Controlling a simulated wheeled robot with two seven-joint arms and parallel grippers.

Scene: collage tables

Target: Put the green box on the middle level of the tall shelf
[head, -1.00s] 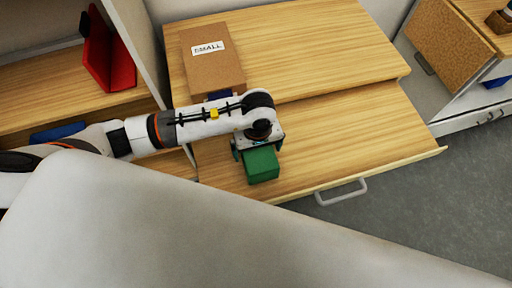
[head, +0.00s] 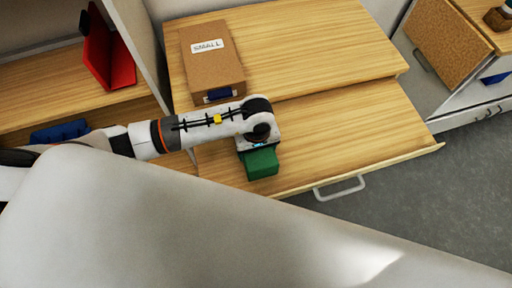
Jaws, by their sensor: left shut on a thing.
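The green box (head: 262,166) is in the middle of the head view, over the pulled-out wooden drawer board (head: 340,135). My left gripper (head: 258,149) is shut on the green box from above; its fingers are mostly hidden by the wrist. I cannot tell whether the box touches the board. A shelf (head: 50,88) with wooden levels stands at the left; only part of it shows, and its full height is out of view. My right gripper is not in view.
A cardboard box (head: 211,60) labelled SMALL lies on the wooden top, with a blue item (head: 219,95) at its near end. A red bookend-like object (head: 107,55) and a blue bin (head: 59,132) sit on the shelf. A drawer handle (head: 340,188) sticks out in front. Grey floor is clear at right.

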